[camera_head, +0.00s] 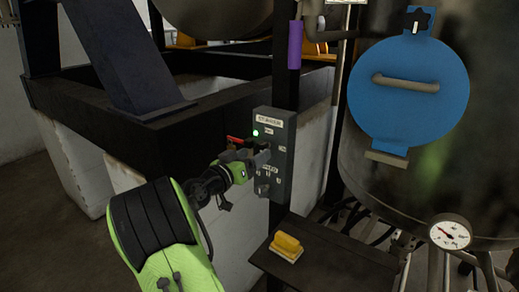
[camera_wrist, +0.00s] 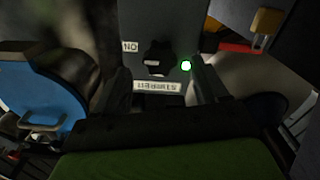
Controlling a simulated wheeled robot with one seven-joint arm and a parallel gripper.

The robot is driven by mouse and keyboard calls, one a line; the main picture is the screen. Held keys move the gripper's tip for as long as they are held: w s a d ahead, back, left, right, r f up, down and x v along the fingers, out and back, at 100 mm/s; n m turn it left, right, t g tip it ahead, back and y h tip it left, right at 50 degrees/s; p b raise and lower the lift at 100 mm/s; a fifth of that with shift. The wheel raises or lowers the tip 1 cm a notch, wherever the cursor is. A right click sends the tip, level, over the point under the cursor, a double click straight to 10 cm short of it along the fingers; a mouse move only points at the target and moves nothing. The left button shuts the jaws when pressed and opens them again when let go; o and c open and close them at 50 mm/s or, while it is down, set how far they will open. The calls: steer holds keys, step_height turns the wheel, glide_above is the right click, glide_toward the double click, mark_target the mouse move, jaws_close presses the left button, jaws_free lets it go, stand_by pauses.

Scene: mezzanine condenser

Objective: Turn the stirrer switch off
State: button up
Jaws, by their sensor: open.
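The stirrer control box (camera_head: 286,165) is a grey upright panel on a dark post, with a STIRRER label at its top and a lit green lamp (camera_head: 255,133). In the wrist view, which is upside down, the black stirrer switch (camera_wrist: 158,57) has a small white mark. An ON label (camera_wrist: 130,46) sits beside it, and the lamp glows green (camera_wrist: 186,66). My gripper (camera_head: 256,155) is open at the front of the panel, hiding the switch in the head view. Its fingers (camera_wrist: 162,82) stand either side of the switch; contact cannot be told.
A second dark knob (camera_head: 262,188) is lower on the box. A shelf (camera_head: 318,268) below holds a yellow block (camera_head: 287,246). A large tank with a blue hatch (camera_head: 408,95) and a gauge (camera_head: 450,232) stands right. A dark beam frame (camera_head: 200,135) is behind my arm.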

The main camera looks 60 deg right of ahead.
mark_target(260, 150)
steer(key=d, duration=0.4)
steer(key=shift+s+d, duration=0.35)
steer(key=shift+s, duration=0.05)
steer(key=c, duration=1.1)
